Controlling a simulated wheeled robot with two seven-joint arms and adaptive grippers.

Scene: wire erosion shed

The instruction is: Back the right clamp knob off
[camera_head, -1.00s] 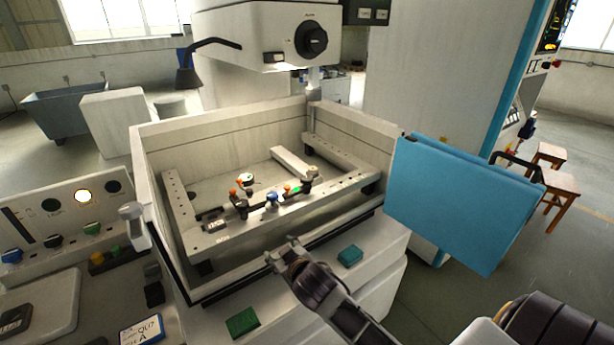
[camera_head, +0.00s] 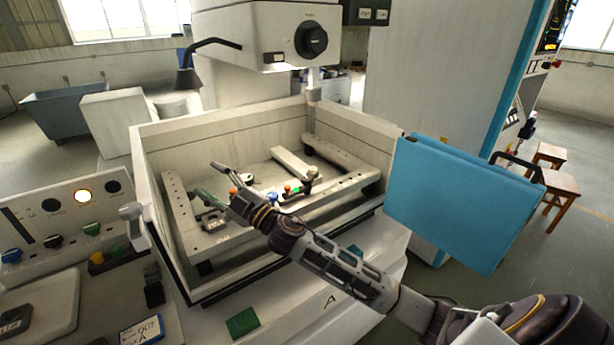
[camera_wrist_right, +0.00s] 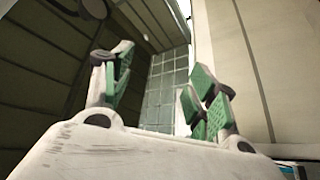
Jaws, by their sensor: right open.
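Small orange knobs sit on the clamps along the front bar of the frame in the machine tank. My right gripper (camera_head: 206,178) is open and empty above the left part of the tank, left of the right knob. In the right wrist view, its green-padded fingers (camera_wrist_right: 160,92) are spread with nothing between them. No knob shows there. My left gripper is not in view.
The tank's pale walls (camera_head: 350,135) surround the frame. The machine head (camera_head: 265,38) hangs above the back. A blue panel (camera_head: 465,205) stands at the right. A control panel (camera_head: 65,215) is at the left. A green block (camera_head: 242,322) lies on the front ledge.

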